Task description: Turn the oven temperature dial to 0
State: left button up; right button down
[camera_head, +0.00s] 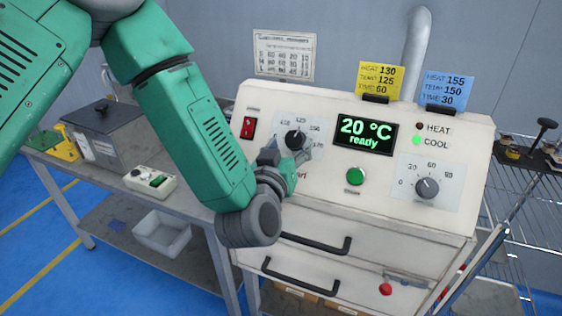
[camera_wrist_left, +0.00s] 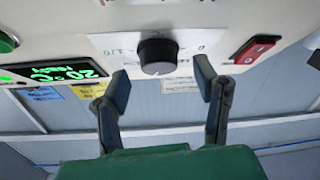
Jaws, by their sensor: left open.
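The oven's cream control panel (camera_head: 320,120) faces me. Its black temperature dial (camera_head: 295,140) sits left of the display; part of its scale is hidden behind my left gripper. The dial also shows in the left wrist view (camera_wrist_left: 157,56). My left gripper (camera_wrist_left: 162,82) is open, with one finger on each side of the dial in that picture; I cannot tell whether either touches it. In the head view the left gripper (camera_head: 290,155) is just below the dial. The green display (camera_head: 367,135) reads 20 °C and ready. My right gripper is not in view.
A red switch (camera_head: 248,127) is left of the dial. A green button (camera_head: 356,176) and a grey timer knob (camera_head: 427,188) are to the right. Drawer handles (camera_head: 300,275) protrude below. Yellow (camera_head: 381,80) and blue (camera_head: 447,90) cards stand on top.

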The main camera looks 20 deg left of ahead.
pick_arm(q)
jog(key=s, duration=1)
jog(key=shift+d, duration=0.2)
jog(key=shift+w, duration=0.1)
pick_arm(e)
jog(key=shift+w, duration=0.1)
